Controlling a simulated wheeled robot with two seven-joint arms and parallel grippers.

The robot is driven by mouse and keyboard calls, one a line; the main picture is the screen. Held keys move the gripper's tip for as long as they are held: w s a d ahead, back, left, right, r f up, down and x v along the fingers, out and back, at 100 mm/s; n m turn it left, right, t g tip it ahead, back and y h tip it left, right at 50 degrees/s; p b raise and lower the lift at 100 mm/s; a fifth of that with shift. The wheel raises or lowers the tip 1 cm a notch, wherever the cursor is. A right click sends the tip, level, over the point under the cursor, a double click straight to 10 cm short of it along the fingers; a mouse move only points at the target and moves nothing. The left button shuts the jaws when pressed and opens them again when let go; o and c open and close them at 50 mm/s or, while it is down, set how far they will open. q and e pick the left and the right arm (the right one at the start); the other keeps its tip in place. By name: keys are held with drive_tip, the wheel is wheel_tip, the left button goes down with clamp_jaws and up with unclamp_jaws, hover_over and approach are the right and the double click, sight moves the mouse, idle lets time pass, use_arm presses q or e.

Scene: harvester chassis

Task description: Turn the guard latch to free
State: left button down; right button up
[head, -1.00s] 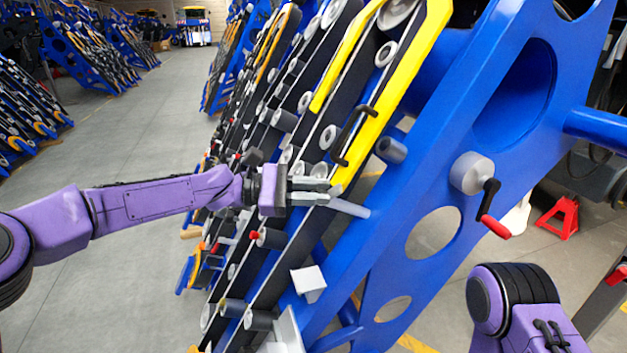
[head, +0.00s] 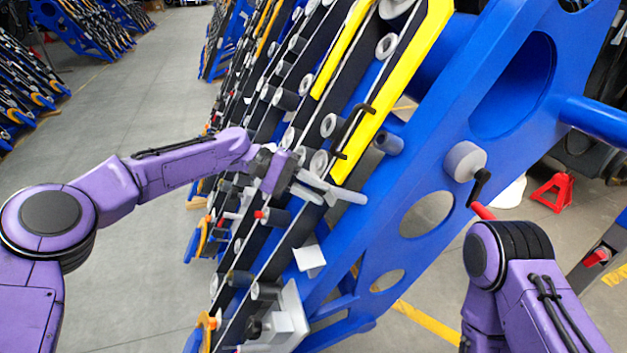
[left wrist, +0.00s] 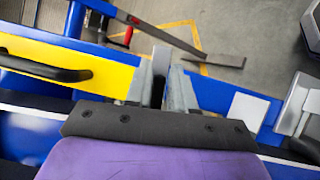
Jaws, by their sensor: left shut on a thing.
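The guard latch is a light grey bar (head: 350,194) at the lower end of the yellow guard (head: 393,90) on the blue chassis. It points right and slightly down across the blue side plate. My left gripper (head: 314,188) is shut on it, with its fingers tilted down to the right. In the left wrist view the latch (left wrist: 160,72) stands upright between the two grey fingers, just right of the yellow guard (left wrist: 108,77). The fingers hide part of the latch and its pivot. My right arm shows at the lower right, but its gripper is out of view.
A black handle (head: 352,130) is fixed on the yellow guard. A crank with a red grip (head: 482,211) sticks out from the chassis to the right. A white plate (head: 309,260) juts out below the latch. Grey floor (head: 140,110) lies open at the left.

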use_arm(q)
drive_tip(key=shift+f+m+y, duration=0.15)
drive_tip(key=shift+m+y, duration=0.15)
drive_tip(key=shift+m, duration=0.3)
drive_tip(key=shift+f+p, duration=0.1)
drive_tip(key=shift+p, duration=0.25)
drive_tip(key=c, duration=1.2)
unclamp_jaws()
drive_tip(key=shift+o, duration=0.2)
drive_tip(key=shift+a+r, duration=0.2)
drive_tip(key=shift+a, duration=0.1)
drive_tip(key=b+v, duration=0.1)
drive_tip(key=v, duration=0.9)
drive_tip(key=shift+b, duration=0.4)
drive_tip(key=shift+w+d, duration=0.1)
drive_tip(key=shift+w, duration=0.05)
